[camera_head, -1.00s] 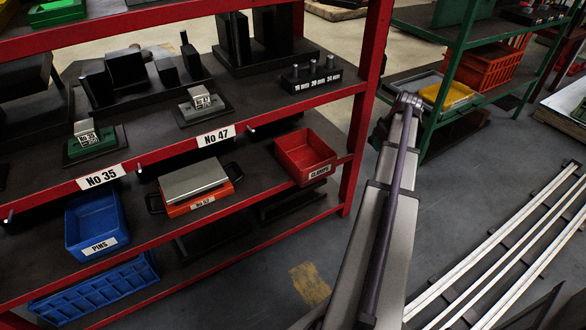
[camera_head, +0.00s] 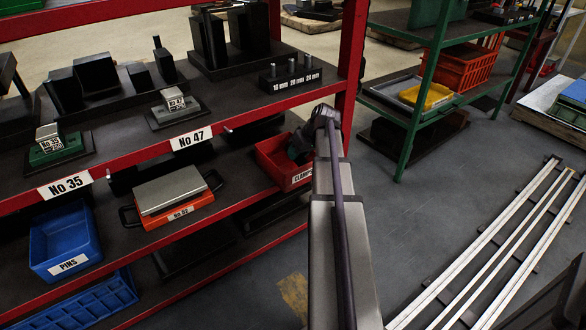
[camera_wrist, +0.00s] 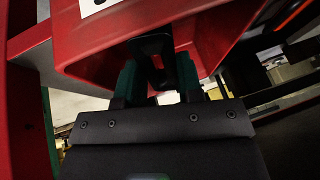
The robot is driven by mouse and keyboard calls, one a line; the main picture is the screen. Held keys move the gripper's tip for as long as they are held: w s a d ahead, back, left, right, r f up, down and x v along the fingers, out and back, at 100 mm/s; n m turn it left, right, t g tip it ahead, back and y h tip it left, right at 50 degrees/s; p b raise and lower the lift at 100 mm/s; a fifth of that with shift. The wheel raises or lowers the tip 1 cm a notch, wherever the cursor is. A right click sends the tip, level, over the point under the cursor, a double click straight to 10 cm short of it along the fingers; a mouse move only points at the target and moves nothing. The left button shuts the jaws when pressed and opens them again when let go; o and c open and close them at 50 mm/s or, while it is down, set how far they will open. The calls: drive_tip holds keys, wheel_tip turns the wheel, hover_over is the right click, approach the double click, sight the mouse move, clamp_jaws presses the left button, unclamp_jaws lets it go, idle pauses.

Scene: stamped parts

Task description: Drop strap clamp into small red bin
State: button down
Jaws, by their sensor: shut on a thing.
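The small red bin (camera_head: 270,162) sits on the middle shelf of the red rack, with a label that begins "CLAMP" partly hidden by my arm. My gripper (camera_head: 302,146) is at the bin's opening, largely hidden behind my wrist. In the wrist view my gripper (camera_wrist: 156,66) has green fingers shut on a dark piece, the strap clamp (camera_wrist: 152,46). The red bin's inner wall (camera_wrist: 212,38) and rim surround the fingertips. I cannot tell whether the clamp touches the bin floor.
An orange block with a grey plate (camera_head: 172,192) and a blue PINS bin (camera_head: 66,240) stand left on the same shelf. The upper shelf's red front edge (camera_head: 130,165) runs close above. A green rack (camera_head: 415,110) stands to the right. The floor between is open.

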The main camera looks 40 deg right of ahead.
sight(293, 165)
drive_tip(key=f+b, duration=0.2)
drive_tip(key=f, duration=0.1)
drive_tip(key=f+b, duration=0.1)
drive_tip(key=b, duration=0.1)
drive_tip(key=shift+w+a+f, duration=0.15)
drive_tip(key=shift+w+a, duration=0.2)
drive_tip(key=shift+a, duration=0.05)
drive_tip(key=r+p, duration=0.1)
drive_tip(key=r+g+h+p, duration=0.1)
drive_tip(key=p, duration=0.1)
drive_tip(key=shift+w+a, duration=0.2)
drive_tip(key=shift+a, duration=0.05)
drive_tip(key=shift+w+a+f+g+h, duration=0.1)
drive_tip(key=shift+g+h, duration=0.5)
drive_tip(key=shift+f+b, duration=1.4)
drive_tip(key=shift+f, duration=0.25)
drive_tip(key=c, duration=0.8)
unclamp_jaws()
drive_tip(key=shift+r, duration=0.15)
drive_tip(key=p+v, duration=1.3)
drive_tip(key=shift+w+a+r, duration=0.1)
drive_tip(key=shift+r, duration=0.05)
